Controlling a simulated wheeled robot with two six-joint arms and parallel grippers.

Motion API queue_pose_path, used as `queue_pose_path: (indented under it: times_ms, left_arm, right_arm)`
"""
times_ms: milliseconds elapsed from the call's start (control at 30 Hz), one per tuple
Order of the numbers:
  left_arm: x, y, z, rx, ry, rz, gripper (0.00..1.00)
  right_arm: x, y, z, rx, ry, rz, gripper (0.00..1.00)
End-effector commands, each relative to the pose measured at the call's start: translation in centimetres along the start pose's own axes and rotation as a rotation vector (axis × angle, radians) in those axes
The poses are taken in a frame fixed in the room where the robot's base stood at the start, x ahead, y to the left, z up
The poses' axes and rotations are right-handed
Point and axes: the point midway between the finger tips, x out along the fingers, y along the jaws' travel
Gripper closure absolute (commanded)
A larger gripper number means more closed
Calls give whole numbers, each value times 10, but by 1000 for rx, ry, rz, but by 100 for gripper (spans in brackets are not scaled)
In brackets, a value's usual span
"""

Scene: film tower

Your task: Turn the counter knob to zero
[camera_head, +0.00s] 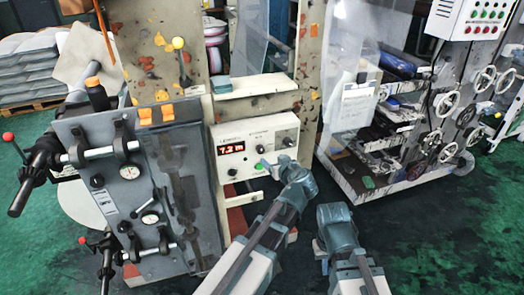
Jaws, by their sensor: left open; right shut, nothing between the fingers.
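The counter (254,135) is a pale box on the machine's upright, with a red lit display (231,149) that seems to read 7.2 m. A dark round knob (287,142) sits at the right of its face, and a small black knob (233,172) at its lower left. My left gripper (264,168) is open at the lower part of the face, below the right-hand knob. Its fingers hide part of the panel, and I cannot tell whether they touch anything. My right gripper (322,243) is shut and empty, lower and to the right, apart from the counter.
A grey panel (187,200) with gauges and black levers stands left of the counter. A small shelf (256,86) juts out above it. A machine with several handwheels (447,104) stands at the right. Green floor (430,230) is clear at lower right.

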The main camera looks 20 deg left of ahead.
Motion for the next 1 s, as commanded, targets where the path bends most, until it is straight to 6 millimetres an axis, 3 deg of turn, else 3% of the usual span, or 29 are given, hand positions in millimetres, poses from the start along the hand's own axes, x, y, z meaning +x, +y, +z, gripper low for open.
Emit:
queue_pose_path:
  times_ms: [167, 600, 800, 1000]
  left_arm:
    - [24, 1, 3, -1, -1, -3, 29]
    - [109, 1, 3, 0, -3, -2, 29]
    - [130, 0, 2, 1, -3, -2, 29]
    - [137, 0, 1, 1, -3, -1, 29]
  right_arm:
    - [11, -1, -1, 0, 0, 0, 100]
    - [44, -4, -3, 0, 0, 0, 100]
    - [51, -5, -3, 0, 0, 0, 100]
    - [52, -5, -3, 0, 0, 0, 100]
